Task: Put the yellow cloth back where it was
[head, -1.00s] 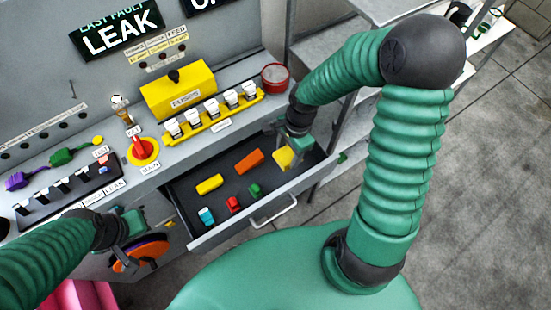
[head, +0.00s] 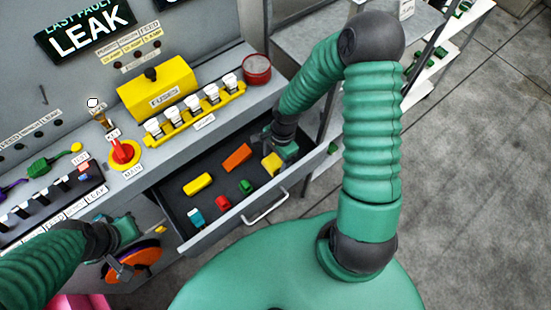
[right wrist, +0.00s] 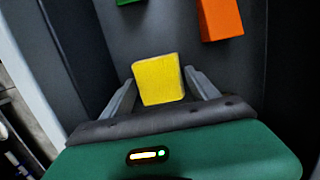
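The yellow cloth (head: 272,163) shows as a small yellow block at the right end of the open drawer (head: 185,238). My right gripper (head: 280,157) reaches down into the drawer around it. In the right wrist view, the yellow cloth (right wrist: 158,80) is between the two fingers of the right gripper (right wrist: 160,76), with the tips close against its sides. Whether its underside touches the drawer floor cannot be told. My left gripper (head: 130,228) is at the lower left, above an orange disc; its fingers do not show clearly.
The drawer also holds an orange block (head: 237,157), a yellow block (head: 197,184), and small red (head: 222,202), green (head: 245,187) and cyan (head: 195,217) pieces. The yellow fuse box (head: 158,88) and red MAIN knob (head: 122,151) are on the console above. Shelves (head: 305,45) stand at the right.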

